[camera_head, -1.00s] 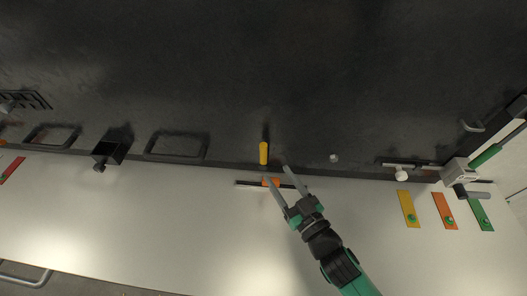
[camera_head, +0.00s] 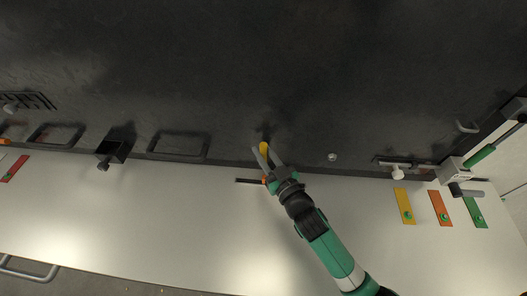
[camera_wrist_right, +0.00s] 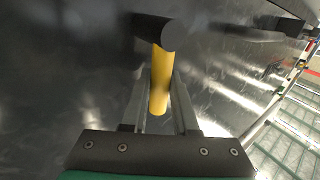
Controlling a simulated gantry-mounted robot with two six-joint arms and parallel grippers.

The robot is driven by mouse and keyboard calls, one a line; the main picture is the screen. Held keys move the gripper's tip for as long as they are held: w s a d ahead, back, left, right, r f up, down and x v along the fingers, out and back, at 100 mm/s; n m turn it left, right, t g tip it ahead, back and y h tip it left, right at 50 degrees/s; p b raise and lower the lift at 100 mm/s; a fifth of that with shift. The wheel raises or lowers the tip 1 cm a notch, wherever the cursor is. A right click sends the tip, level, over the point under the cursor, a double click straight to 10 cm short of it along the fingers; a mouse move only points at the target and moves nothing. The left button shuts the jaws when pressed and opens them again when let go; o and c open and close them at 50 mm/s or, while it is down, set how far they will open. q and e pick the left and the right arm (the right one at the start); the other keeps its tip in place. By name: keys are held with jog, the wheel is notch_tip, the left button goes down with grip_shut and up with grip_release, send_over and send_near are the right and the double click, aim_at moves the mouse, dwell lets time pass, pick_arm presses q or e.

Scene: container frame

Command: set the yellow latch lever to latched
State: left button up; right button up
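The yellow latch lever (camera_head: 264,148) sticks out from the dark wall just above the light work surface. In the right wrist view the yellow lever (camera_wrist_right: 160,82) ends in a round dark pivot at the top. My right gripper (camera_head: 264,154) has its two fingers on either side of the lever. In the right wrist view the fingers (camera_wrist_right: 158,108) flank the yellow shaft, and I cannot tell whether both touch it. My left gripper is not in view.
A black box fixture (camera_head: 113,151) and a recessed panel (camera_head: 178,146) are to the left. Yellow (camera_head: 405,206), orange (camera_head: 440,208) and green (camera_head: 474,212) plates lie at the right.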

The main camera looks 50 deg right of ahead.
grip_shut()
jog(key=shift+w+a, duration=0.1)
dwell(1.1)
